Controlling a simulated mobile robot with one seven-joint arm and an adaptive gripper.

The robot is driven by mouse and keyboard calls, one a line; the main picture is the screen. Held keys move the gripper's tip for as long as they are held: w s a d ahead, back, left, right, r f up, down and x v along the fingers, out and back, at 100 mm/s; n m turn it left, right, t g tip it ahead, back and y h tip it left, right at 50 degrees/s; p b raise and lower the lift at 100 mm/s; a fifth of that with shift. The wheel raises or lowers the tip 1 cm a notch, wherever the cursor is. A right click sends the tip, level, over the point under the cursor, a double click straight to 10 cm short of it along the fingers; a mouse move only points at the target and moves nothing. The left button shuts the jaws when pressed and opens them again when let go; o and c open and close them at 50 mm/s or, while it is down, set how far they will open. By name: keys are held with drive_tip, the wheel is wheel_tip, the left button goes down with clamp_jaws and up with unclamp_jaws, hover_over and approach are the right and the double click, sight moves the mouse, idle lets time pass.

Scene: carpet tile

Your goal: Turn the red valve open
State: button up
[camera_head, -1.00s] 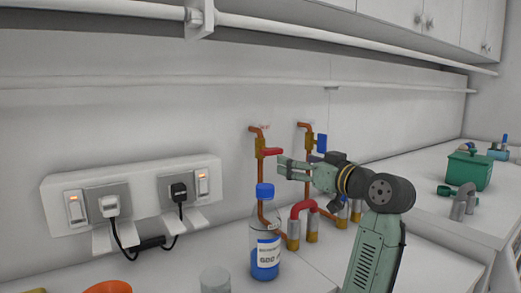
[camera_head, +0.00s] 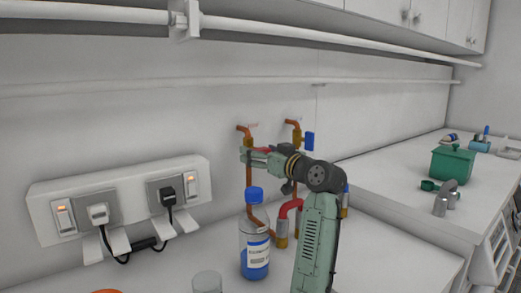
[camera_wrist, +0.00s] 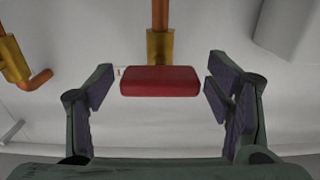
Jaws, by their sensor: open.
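The red valve handle (camera_wrist: 160,82) lies crosswise in the wrist view, with its brass valve body (camera_wrist: 160,46) on a copper pipe behind it. My gripper (camera_wrist: 159,90) is open, with one finger on each side of the handle and a gap visible at both ends. In the head view my gripper (camera_head: 246,157) is level with the valve at the left copper pipe (camera_head: 249,180). It covers most of the red handle (camera_head: 264,149) there.
A blue-capped bottle (camera_head: 254,240) stands just below my gripper, in front of the pipes. A blue valve handle (camera_head: 309,141) is to the right. A socket panel (camera_head: 120,200) is on the wall at left. A green bin (camera_head: 452,163) stands on the right counter.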

drive_tip(key=shift+c, duration=0.3)
drive_tip(key=c, duration=1.1)
